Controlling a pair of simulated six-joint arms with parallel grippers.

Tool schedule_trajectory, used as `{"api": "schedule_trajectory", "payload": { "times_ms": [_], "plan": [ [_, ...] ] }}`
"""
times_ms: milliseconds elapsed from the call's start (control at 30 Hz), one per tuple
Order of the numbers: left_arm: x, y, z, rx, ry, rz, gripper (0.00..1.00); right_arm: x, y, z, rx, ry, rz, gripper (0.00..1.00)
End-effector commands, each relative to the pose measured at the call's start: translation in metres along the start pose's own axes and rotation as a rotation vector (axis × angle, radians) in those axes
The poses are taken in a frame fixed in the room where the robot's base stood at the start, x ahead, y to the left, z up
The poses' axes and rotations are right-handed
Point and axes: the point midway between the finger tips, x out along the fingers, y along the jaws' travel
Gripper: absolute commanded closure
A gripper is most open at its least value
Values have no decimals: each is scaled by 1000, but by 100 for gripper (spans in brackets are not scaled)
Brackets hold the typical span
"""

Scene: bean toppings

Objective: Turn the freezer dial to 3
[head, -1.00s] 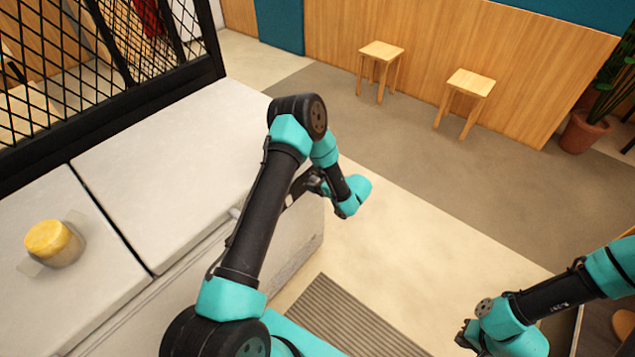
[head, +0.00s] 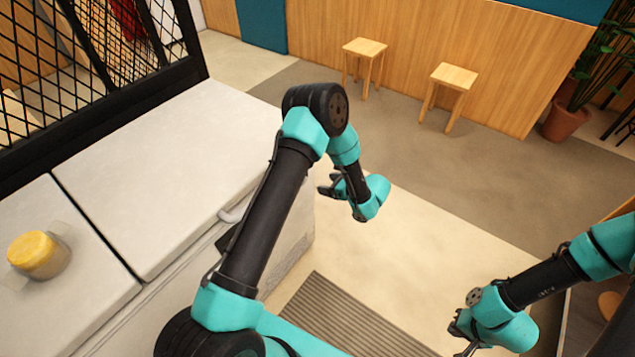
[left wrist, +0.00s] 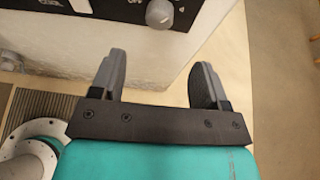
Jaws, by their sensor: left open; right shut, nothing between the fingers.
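The freezer dial (left wrist: 160,13) is a grey round knob on a black panel (left wrist: 100,8) at the top edge of the left wrist view. White lettering that looks like "OFF" is beside it; its setting cannot be read and the number 3 is not seen. My left gripper (left wrist: 161,65) is open and empty, its fingertips below the dial in that view and apart from it. In the head view my left gripper (head: 332,188) is at the freezer's right end; the dial is hidden there. The freezer (head: 165,185) is a white chest. My right gripper (head: 461,338) is shut and empty, away from the freezer.
A yellow-topped jar (head: 38,255) stands on the lid at left. A black mesh partition (head: 110,60) stands behind the freezer. A ribbed mat (head: 340,320) lies on the floor in front. Two wooden stools (head: 363,65) and a potted plant (head: 567,122) are far off.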

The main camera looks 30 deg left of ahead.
Motion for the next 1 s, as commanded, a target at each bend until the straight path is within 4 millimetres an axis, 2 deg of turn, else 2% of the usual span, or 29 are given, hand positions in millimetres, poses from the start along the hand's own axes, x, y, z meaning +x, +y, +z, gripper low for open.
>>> {"api": "schedule_trajectory", "payload": {
  "times_ms": [33, 200, 367, 533, 1000],
  "plan": [
    [-12, -1, 0, 1, -1, -5, 31, 0, 0, 0, 0, 0, 0, 100],
    [-42, 0, 0, 1, 0, -4, 31, 0, 0, 0, 0, 0, 0, 100],
    [-59, 0, 0, 0, 0, -2, 31, 0, 0, 0, 0, 0, 0, 100],
    [-64, 0, 0, 0, 0, 0, 31, 0, 0, 0, 0, 0, 0, 100],
    [-62, 2, -1, 0, 8, 6, 31, 0, 0, 0, 0, 0, 0, 100]
  ]
}}
